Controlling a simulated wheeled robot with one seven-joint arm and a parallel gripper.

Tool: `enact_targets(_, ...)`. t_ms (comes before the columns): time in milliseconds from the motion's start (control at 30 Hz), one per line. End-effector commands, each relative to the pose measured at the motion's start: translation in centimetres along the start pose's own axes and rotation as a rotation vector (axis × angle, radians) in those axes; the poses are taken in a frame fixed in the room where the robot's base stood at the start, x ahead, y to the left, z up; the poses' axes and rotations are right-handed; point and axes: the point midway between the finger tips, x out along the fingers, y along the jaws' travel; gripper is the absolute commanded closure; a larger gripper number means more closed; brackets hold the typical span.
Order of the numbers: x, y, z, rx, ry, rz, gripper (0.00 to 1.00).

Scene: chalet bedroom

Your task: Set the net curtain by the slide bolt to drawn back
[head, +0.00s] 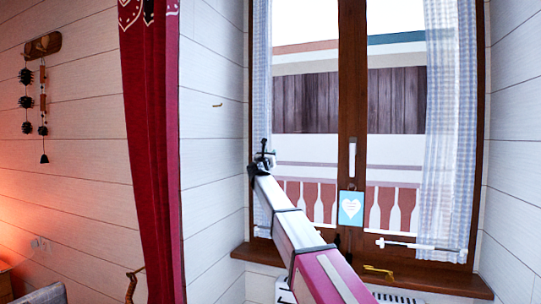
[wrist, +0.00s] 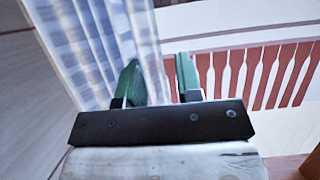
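A blue-and-white checked net curtain (head: 262,95) hangs in a narrow bunch at the left side of the window. A second checked curtain (head: 446,130) hangs at the right side. A white horizontal rod with a small end piece (head: 410,244), possibly the slide bolt, crosses the lower right pane. My gripper (head: 264,150) is in front of the left curtain. In the wrist view its green fingers (wrist: 158,64) stand apart, with the left curtain's edge (wrist: 148,40) seen between and behind them. I cannot tell if they touch the cloth.
A red curtain (head: 150,150) hangs left of the window recess. A white window handle (head: 352,160) and a blue heart card (head: 351,208) are on the middle frame. A brass fitting (head: 378,272) lies low by the wooden sill (head: 440,281).

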Motion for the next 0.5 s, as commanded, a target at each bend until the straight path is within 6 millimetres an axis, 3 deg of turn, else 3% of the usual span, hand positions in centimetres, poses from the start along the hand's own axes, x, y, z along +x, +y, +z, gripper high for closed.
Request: enact_targets(500,-8.6,-0.1,0.0,0.001,0.0,0.002,0.68)
